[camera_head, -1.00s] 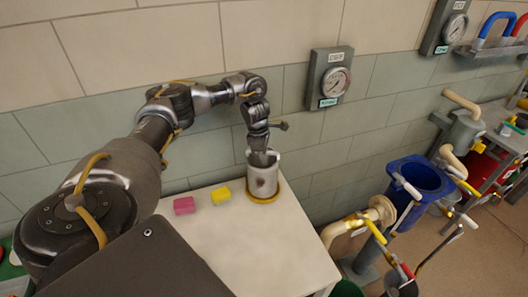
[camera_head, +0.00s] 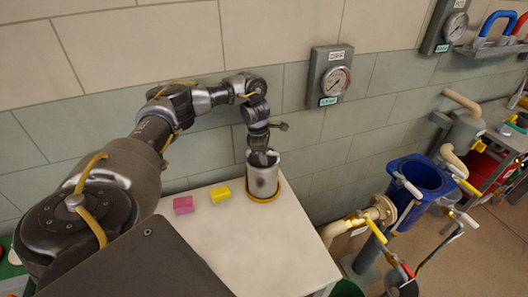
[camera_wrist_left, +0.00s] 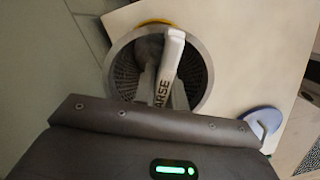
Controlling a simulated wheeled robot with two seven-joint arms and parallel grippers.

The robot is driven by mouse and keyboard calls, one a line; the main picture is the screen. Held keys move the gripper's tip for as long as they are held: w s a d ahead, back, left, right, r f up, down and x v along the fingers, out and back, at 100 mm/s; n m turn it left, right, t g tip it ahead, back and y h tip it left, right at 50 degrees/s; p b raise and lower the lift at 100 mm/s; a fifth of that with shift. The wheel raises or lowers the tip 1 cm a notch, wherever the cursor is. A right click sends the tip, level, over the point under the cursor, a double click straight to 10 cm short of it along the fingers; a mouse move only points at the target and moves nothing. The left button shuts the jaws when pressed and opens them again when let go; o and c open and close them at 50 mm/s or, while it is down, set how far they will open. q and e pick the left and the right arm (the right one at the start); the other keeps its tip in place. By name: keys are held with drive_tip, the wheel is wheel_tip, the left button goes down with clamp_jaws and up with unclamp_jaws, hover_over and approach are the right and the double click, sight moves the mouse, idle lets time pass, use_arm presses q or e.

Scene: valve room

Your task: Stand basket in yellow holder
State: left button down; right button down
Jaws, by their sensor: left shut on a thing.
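The basket (camera_head: 265,182) is a pale grey cylinder with a dark patch on its side, upright at the far right corner of the white table. In the left wrist view the basket (camera_wrist_left: 207,76) shows an open top, perforated inner walls and a white handle bar with dark lettering across it. The yellow holder (camera_head: 265,200) is a low ring at the basket's foot; a bit of the yellow holder (camera_wrist_left: 156,21) shows past the rim. I cannot tell if the base rests fully in it. My left gripper (camera_head: 262,158) is shut on the basket's handle from above. My right gripper is not in view.
A pink block (camera_head: 183,205) and a yellow block (camera_head: 220,194) lie left of the basket. The table's front (camera_head: 260,250) is clear. The tiled wall with a gauge (camera_head: 335,80) is close behind. Pipes and a blue vessel (camera_head: 420,178) stand to the right.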

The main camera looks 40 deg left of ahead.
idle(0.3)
use_arm(q)
drive_tip(key=c, duration=1.4)
unclamp_jaws()
drive_tip(key=shift+o, duration=0.6)
drive_tip(key=o, duration=0.3)
drive_tip(key=shift+r+p, duration=2.65)
drive_tip(key=shift+r, duration=0.95)
